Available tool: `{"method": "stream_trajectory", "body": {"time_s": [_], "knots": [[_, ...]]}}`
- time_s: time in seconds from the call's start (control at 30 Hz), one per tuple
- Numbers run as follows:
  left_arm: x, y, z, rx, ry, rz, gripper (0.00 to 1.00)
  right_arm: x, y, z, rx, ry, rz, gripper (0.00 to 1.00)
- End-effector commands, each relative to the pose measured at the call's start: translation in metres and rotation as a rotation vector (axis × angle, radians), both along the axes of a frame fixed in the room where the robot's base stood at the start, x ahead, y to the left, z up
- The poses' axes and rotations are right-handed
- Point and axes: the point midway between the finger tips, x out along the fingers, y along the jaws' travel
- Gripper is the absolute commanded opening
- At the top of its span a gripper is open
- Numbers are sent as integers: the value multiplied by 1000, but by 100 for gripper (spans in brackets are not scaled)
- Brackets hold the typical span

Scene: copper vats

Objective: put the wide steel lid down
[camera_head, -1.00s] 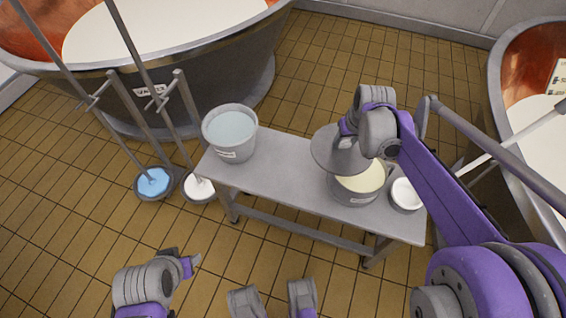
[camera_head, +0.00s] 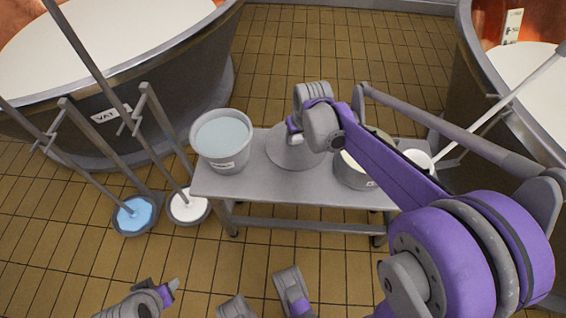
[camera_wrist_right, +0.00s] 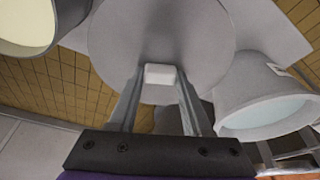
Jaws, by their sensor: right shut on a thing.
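The wide steel lid (camera_head: 280,152) is a flat grey disc over the middle of the steel table (camera_head: 265,184), between the grey bucket and the pot. It looks roughly level; whether it touches the tabletop I cannot tell. My right gripper (camera_head: 294,137) is above it, and the arm hides part of the disc. In the right wrist view the fingers (camera_wrist_right: 160,90) are shut on the lid's pale knob (camera_wrist_right: 160,73), with the disc (camera_wrist_right: 160,30) beyond. My left gripper (camera_head: 172,288) is at the lower left, away from the table; its jaw state is unclear.
The bucket (camera_head: 222,150) of pale liquid stands at the table's left end. The uncovered pot (camera_head: 350,178) of cream liquid and a small white bowl (camera_head: 418,158) are to the right. Blue (camera_head: 135,215) and white (camera_head: 188,206) floor basins hold long poles. Large vats flank the table.

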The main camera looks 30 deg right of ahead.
Motion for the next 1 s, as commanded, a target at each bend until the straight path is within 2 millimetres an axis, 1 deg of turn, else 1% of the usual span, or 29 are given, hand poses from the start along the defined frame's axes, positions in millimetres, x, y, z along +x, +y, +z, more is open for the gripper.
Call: {"method": "stream_trajectory", "body": {"time_s": [0.13, 0.3, 0.4, 0.63, 0.8, 0.87, 1.0], "knots": [[1, 0, -6, 0, 2, 0, 50, 0, 0, -10, 0, 0, -2, 0], [3, 0, -19, 0, 6, 0, 50, 1, 0, -43, 0, 0, -2, 0], [3, 0, -25, 0, 7, 0, 50, 0, 0, -58, 0, 0, -2, 0], [4, 0, -31, 0, 8, 0, 50, 0, 0, -76, 0, 0, -2, 0], [6, 0, -40, 0, 10, 0, 50, 1, 0, -101, 0, 0, -2, 0], [6, 0, -40, 0, 10, 0, 50, 0, 0, -104, 0, 0, -2, 0], [6, 0, -39, 0, 10, 0, 50, 0, 0, -102, 0, 0, -2, 0]]}}
